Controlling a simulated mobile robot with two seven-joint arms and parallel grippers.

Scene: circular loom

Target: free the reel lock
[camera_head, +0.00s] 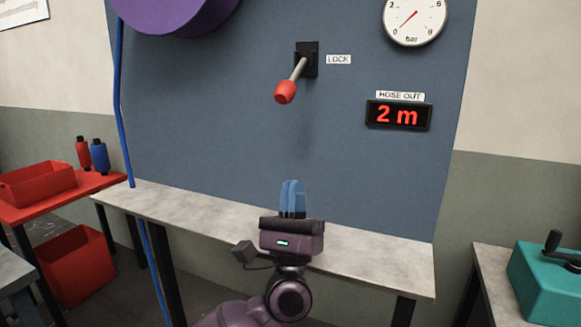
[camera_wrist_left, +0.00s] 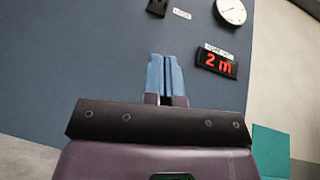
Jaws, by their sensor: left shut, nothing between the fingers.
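The reel lock is a lever with a grey rod and a red knob (camera_head: 285,92), set in a black mount (camera_head: 308,59) on the blue panel beside a LOCK label (camera_head: 339,59). In the head view the lever slants down and left from its mount. In the left wrist view only the black mount (camera_wrist_left: 158,6) shows at the top edge. My left gripper (camera_head: 293,184) is below the knob in the head view, apart from it, in front of the panel above the bench. Its blue fingers are together and empty, as the left wrist view (camera_wrist_left: 164,58) also shows. My right gripper is not in view.
A purple reel (camera_head: 175,12) is at the top left, with a blue hose (camera_head: 118,90) hanging down the panel's left side. A display (camera_head: 398,115) reads 2 m below a pressure gauge (camera_head: 414,20). The grey bench top (camera_head: 385,262) is bare.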

